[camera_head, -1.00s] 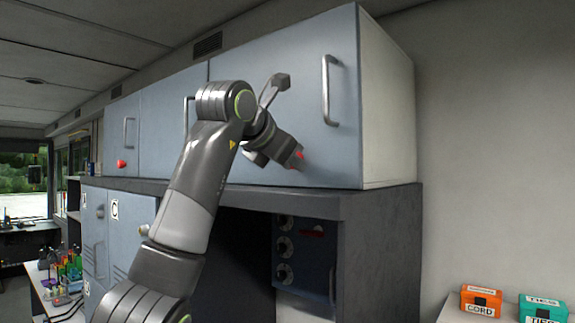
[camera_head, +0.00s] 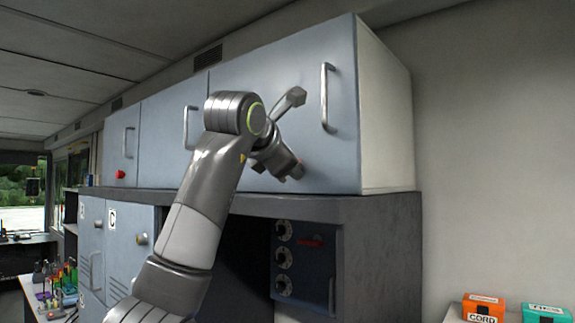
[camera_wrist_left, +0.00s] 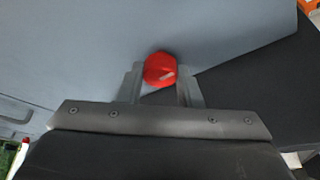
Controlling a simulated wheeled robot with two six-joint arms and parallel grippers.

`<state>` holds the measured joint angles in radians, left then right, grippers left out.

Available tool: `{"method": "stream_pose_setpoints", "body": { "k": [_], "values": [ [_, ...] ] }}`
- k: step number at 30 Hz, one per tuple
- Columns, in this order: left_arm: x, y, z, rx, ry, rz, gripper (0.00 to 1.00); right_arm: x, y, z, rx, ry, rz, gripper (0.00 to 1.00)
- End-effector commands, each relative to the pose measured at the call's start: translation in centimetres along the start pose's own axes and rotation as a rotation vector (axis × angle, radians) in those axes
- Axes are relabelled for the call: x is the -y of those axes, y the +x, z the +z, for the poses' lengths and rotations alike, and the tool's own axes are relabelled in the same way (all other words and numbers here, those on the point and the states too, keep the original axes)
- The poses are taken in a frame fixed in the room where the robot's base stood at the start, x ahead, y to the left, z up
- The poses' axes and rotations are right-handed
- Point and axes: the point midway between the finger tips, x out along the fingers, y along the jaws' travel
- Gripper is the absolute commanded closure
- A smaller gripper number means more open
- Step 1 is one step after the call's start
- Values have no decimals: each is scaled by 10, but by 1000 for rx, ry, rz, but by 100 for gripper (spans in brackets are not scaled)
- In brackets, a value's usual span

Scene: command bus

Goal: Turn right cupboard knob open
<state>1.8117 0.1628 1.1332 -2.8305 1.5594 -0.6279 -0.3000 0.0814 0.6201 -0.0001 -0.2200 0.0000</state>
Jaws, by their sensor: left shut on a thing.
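The right overhead cupboard (camera_head: 285,75) has a blue-grey door with a vertical metal handle (camera_head: 328,97) near its right edge. The door looks closed. My left gripper (camera_head: 292,172) is at the lower part of this door in the head view, where the arm hides most of the knob. In the left wrist view, the red knob (camera_wrist_left: 158,68) sits between the two fingers of my left gripper (camera_wrist_left: 161,88), which is shut on it. A pale mark on the knob points right and slightly up. My right gripper is not in view.
Another red knob (camera_head: 120,174) shows on the left cupboard. A dark shelf edge (camera_head: 330,205) runs just below the cupboards. A panel with several dials (camera_head: 284,257) is underneath. Orange (camera_head: 484,308) and teal (camera_head: 544,312) boxes stand at lower right.

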Motion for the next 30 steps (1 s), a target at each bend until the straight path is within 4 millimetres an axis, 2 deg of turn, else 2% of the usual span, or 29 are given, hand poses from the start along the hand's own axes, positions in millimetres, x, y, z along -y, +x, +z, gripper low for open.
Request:
{"method": "stream_pose_setpoints", "body": {
  "k": [2, 3, 8, 16, 20, 23, 30],
  "values": [
    [0, 0, 0, 0, 0, -1, 90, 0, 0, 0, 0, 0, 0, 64],
    [0, 0, 0, 0, 0, -1, 65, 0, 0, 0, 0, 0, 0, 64],
    [0, 0, 0, 0, -1, -1, 46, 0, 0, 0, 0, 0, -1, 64],
    [0, 0, 0, 0, -1, 0, 46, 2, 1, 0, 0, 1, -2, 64],
    [1, -9, -1, 2, -1, 2, 46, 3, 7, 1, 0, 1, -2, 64],
    [2, -24, -2, 4, 0, 3, 46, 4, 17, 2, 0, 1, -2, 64],
    [3, -82, -2, 5, 0, 5, 46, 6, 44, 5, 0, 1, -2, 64]
  ]
}}
